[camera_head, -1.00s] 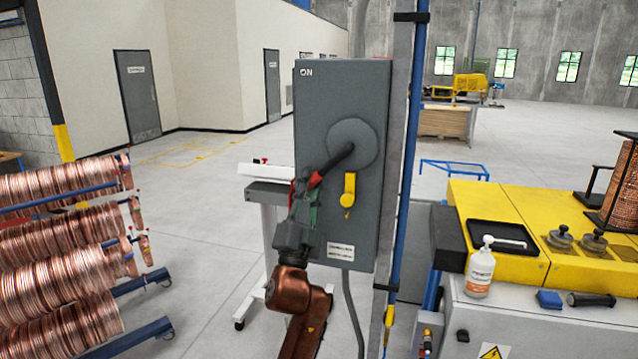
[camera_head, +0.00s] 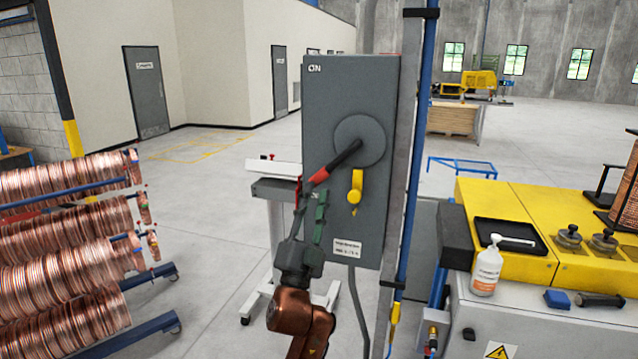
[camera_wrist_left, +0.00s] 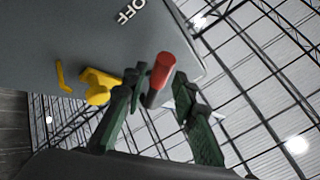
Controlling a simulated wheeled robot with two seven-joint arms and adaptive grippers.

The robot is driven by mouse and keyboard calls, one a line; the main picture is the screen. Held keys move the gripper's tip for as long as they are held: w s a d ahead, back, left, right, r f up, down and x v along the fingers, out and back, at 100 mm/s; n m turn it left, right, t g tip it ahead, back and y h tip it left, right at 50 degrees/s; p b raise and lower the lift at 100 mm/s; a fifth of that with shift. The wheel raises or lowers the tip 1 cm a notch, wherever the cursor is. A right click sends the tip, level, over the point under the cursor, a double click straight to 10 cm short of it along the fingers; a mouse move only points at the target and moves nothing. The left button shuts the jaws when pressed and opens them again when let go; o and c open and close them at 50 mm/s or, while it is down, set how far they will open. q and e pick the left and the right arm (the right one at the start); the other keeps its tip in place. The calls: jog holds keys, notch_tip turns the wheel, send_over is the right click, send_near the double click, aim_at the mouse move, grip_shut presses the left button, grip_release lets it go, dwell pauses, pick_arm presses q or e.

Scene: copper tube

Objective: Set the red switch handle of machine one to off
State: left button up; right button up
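The switch handle is a black lever with a red grip (camera_head: 319,177) on the grey switch box (camera_head: 382,98). It points down and to the left from its round hub (camera_head: 360,141). "ON" is printed at the top of the box. My left gripper (camera_head: 310,200) is just below the grip, fingers pointing up and apart. In the left wrist view the red grip (camera_wrist_left: 161,76) shows in the gap between the open fingers (camera_wrist_left: 160,100), with "OFF" lettering on the box above. Whether a finger touches the grip I cannot tell. My right gripper is not in view.
A yellow latch (camera_head: 355,187) is on the box just right of the grip. A blue pipe (camera_head: 411,160) runs upright beside the box. Copper coils (camera_head: 60,235) are on a rack at left. A yellow machine top (camera_head: 480,205) with a white bottle (camera_head: 486,268) is at right.

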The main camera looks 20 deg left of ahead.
pick_arm(q)
jog(key=v, duration=0.7)
